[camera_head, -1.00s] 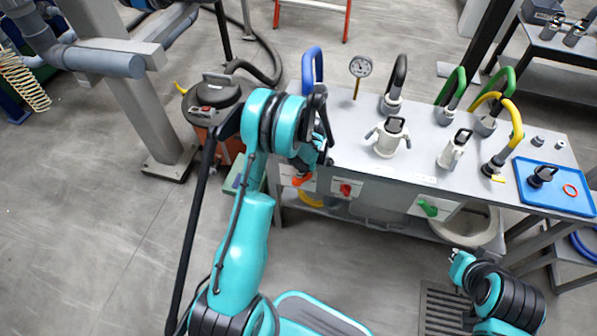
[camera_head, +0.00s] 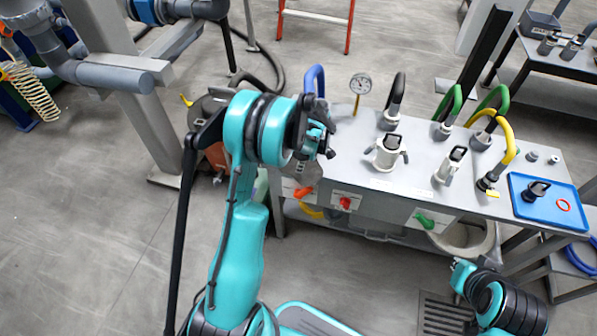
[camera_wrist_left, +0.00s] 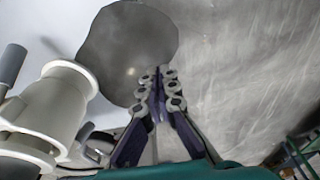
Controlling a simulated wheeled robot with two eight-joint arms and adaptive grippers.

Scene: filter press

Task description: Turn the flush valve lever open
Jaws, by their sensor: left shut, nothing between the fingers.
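My left gripper (camera_head: 322,142) is above and behind the orange lever, over the left end of the bench, apart from the levers. In the left wrist view its fingers (camera_wrist_left: 158,82) are shut and empty, in front of a dark grey rounded patch (camera_wrist_left: 128,50). My right gripper (camera_head: 462,272) is low in front of the bench; its jaw state is unclear.
A white two-handled coupling (camera_head: 387,153) stands on the bench top; it seems to show at the left of the wrist view. Coloured hoses, a gauge (camera_head: 361,84) and a blue tray (camera_head: 545,212) are farther along. Open floor lies in front.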

